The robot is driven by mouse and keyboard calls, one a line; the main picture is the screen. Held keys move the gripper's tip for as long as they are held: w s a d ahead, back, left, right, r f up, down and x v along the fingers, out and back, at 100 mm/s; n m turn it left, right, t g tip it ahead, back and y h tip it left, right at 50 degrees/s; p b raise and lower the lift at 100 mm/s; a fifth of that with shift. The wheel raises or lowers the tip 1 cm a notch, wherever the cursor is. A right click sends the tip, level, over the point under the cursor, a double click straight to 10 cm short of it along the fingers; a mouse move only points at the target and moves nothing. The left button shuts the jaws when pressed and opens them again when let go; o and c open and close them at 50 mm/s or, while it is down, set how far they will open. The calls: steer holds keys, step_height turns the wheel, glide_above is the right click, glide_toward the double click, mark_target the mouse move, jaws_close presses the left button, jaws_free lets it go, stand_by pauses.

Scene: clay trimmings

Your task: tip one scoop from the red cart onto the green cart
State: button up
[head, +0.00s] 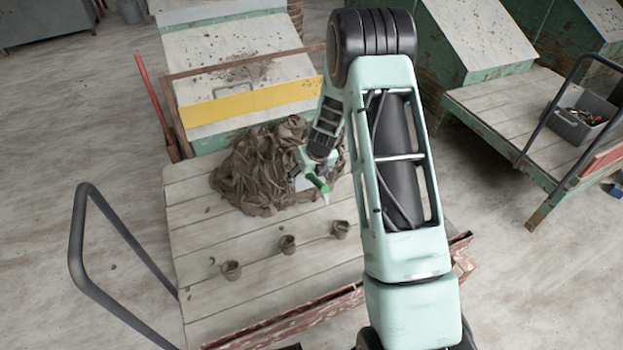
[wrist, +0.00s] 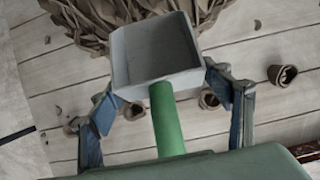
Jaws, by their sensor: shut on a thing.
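The red cart (head: 190,252) has a plank top and a worn red front edge. A heap of brown clay trimmings (head: 248,180) lies at its back; part of it shows at the top of the wrist view (wrist: 92,32). My gripper (head: 308,172) is over the right side of the heap, shut on a scoop. The scoop's green handle (wrist: 167,122) runs between the fingers, and its grey pan (wrist: 155,50) looks empty. Whether the pan touches the heap is unclear. The green cart (head: 490,100) stands at the right with a mostly bare plank top.
Three small brown pots (head: 288,244) stand in a row on the red cart. A grey crate (head: 578,122) of small items sits on the green cart's right part. Dark handrails rise at the red cart's left (head: 82,235) and the green cart's right (head: 548,112). Bare floor separates the carts.

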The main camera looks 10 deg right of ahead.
steer(key=shift+w+a+f, duration=0.15)
steer(key=shift+w+f, duration=0.25)
steer(key=shift+w, duration=0.3)
steer(key=shift+w+a+f, duration=0.15)
steer(key=shift+w+f, duration=0.25)
steer(key=shift+w, duration=0.35)
steer(key=shift+w+a+f, duration=0.15)
steer(key=shift+w+f, duration=0.25)
steer(key=shift+w, duration=0.3)
steer(key=shift+r, duration=0.1)
steer(key=shift+t, duration=0.8)
step_height(320, 180, up, 4)
steer(key=b, duration=0.4)
steer(key=shift+w+d, duration=0.1)
step_height(320, 180, up, 8)
steer(key=t+y+b, duration=0.1)
steer(key=t+b, duration=0.1)
steer(key=b, duration=0.7)
steer(key=shift+t+b, duration=0.4)
